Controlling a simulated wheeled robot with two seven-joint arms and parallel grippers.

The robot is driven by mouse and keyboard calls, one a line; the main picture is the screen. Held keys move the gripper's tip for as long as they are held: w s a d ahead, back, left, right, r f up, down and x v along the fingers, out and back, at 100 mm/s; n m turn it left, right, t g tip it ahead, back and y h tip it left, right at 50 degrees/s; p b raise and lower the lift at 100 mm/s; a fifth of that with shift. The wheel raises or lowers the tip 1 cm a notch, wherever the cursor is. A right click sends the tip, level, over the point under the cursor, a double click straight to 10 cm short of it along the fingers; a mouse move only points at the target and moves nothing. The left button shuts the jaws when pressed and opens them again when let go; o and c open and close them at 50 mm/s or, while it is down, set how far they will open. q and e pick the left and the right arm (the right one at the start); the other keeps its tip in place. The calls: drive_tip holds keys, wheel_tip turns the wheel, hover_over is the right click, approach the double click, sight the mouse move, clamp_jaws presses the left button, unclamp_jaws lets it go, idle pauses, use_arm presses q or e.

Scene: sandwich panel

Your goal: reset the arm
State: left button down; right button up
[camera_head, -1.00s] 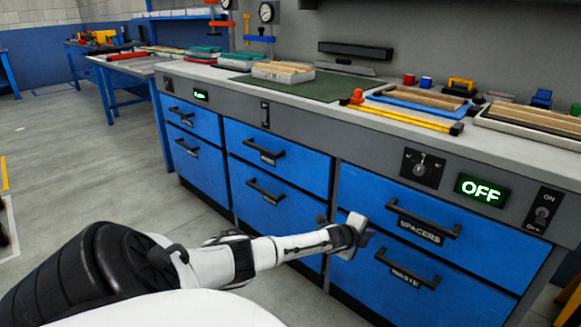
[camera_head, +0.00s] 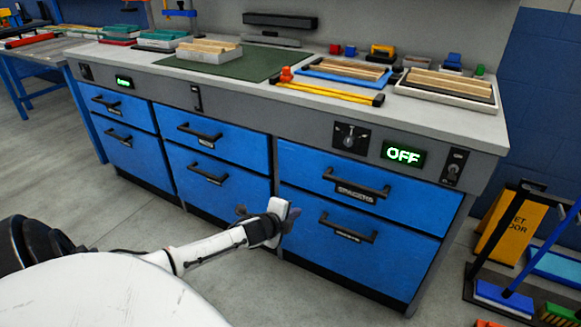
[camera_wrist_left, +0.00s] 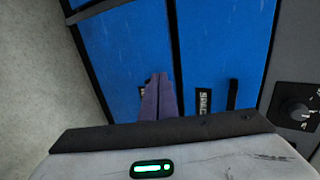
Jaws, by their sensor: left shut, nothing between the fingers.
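My left gripper (camera_head: 290,213) is in front of the blue drawer fronts, near the gap between the middle and right drawer columns. Its fingers are shut with nothing between them, and they also show pressed together in the left wrist view (camera_wrist_left: 157,98). The white forearm comes in from the lower left. The spacers drawer (camera_head: 310,172) and the waste drawer (camera_head: 300,212) are both closed. Whether the fingers touch a drawer front I cannot tell. My right gripper is not in view.
The workbench top carries a green mat (camera_head: 225,66), a yellow bar (camera_head: 335,92), a blue tray (camera_head: 345,72) and a white tray (camera_head: 440,98). A panel display (camera_head: 403,154) reads OFF. A yellow wet-floor sign (camera_head: 505,225) and a blue broom (camera_head: 505,298) stand at right. Floor is clear at left.

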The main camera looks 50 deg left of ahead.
use_arm(q)
drive_tip(key=shift+v, duration=0.85)
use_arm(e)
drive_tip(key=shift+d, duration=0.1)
use_arm(q)
drive_tip(key=shift+f, duration=0.1)
